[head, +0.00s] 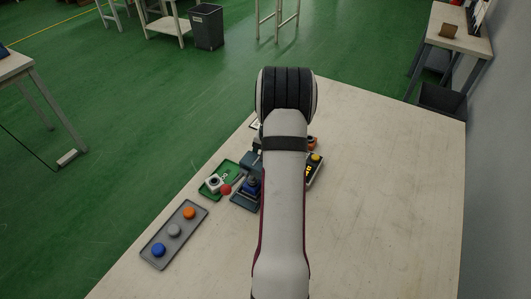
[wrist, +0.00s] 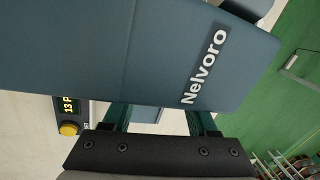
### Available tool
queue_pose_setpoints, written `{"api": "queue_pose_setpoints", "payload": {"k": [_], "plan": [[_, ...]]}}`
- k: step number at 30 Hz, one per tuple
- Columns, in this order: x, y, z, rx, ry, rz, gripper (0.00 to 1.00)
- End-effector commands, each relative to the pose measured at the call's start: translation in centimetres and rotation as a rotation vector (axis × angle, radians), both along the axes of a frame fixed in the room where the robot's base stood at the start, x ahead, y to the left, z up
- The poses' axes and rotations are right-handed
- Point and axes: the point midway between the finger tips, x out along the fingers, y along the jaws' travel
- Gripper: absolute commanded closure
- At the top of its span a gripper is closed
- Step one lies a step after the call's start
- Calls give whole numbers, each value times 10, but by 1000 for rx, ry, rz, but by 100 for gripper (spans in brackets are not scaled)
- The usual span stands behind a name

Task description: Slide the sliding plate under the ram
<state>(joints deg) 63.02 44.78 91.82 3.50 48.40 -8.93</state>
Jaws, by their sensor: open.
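My gripper (wrist: 158,120) shows at the bottom of the wrist view. Its two dark teal fingers are apart, with a small blue-grey block (wrist: 145,114) visible between or beyond them; I cannot tell whether they touch it. A large blue-grey machine body marked "Nelvoro" (wrist: 130,45) fills the upper wrist view, very close to the fingers. In the head view my arm covers the gripper and much of the machine. A blue-grey base (head: 241,201) with a dark blue part shows left of the arm. I cannot make out the sliding plate or the ram for sure.
A red knob (head: 226,189) and a green tray (head: 231,170) with a white part stand left of the base. A grey tray (head: 158,263) holds orange, grey and blue pucks. A display box with a yellow button (wrist: 69,128) stands nearby. The table's right side is clear.

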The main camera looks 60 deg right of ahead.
Motion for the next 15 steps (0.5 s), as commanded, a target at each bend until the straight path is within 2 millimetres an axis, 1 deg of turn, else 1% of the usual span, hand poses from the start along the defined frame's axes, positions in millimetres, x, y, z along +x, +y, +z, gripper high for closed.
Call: {"api": "queue_pose_setpoints", "payload": {"k": [5,12,15], "plan": [[-7,-2,39,-5,-3,-1,41],[-19,-5,102,-4,-3,-2,41],[-23,-5,124,-2,-2,-3,41]]}}
